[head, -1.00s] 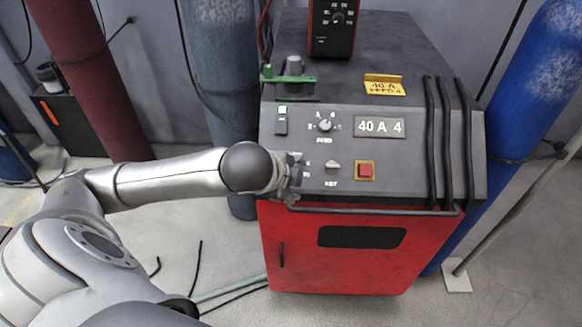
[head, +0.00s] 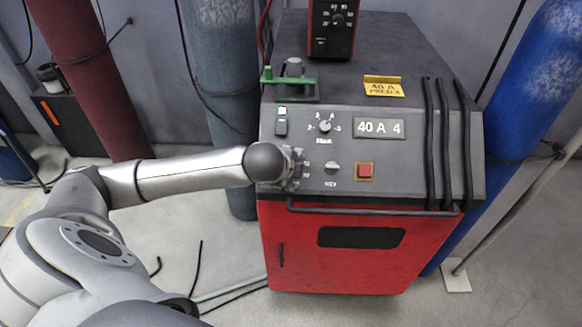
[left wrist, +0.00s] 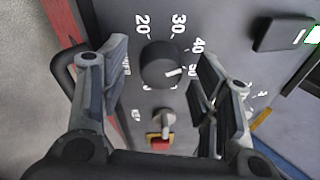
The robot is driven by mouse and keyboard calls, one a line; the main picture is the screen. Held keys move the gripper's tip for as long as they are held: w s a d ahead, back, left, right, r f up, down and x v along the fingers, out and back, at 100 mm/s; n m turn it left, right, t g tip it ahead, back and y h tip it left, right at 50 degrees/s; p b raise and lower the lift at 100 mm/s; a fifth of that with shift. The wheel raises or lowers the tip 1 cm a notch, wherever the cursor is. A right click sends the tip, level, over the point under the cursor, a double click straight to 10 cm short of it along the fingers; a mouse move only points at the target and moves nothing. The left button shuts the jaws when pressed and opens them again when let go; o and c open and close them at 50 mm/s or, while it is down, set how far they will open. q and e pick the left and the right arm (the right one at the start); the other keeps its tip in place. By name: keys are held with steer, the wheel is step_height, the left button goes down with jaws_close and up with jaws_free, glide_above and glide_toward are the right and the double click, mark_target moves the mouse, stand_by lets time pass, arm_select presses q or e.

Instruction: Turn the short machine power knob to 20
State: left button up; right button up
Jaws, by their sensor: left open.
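The power knob (left wrist: 163,65) is a round black knob with a white pointer mark, on the machine's grey panel in the left wrist view. White dial numbers 20, 30 and 40 stand around it; the pointer lies past the 40, away from the 20. My left gripper (left wrist: 165,70) is open, one finger on each side of the knob, with gaps visible. In the head view my left gripper (head: 293,168) is at the panel's left side and hides this knob. The short red and grey machine (head: 370,245) has a display (head: 379,128) reading 40 A 4. My right gripper is not in view.
Another knob (head: 325,127), a small lever (head: 332,167) and a red button (head: 365,171) are on the panel. A handle bar (head: 370,212) runs below, and black cables (head: 447,140) hang at right. Gas cylinders stand on both sides.

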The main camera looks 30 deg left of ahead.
arm_select(q)
steer(key=shift+w+f, duration=0.15)
steer(key=shift+f, duration=0.05)
steer(key=c, duration=1)
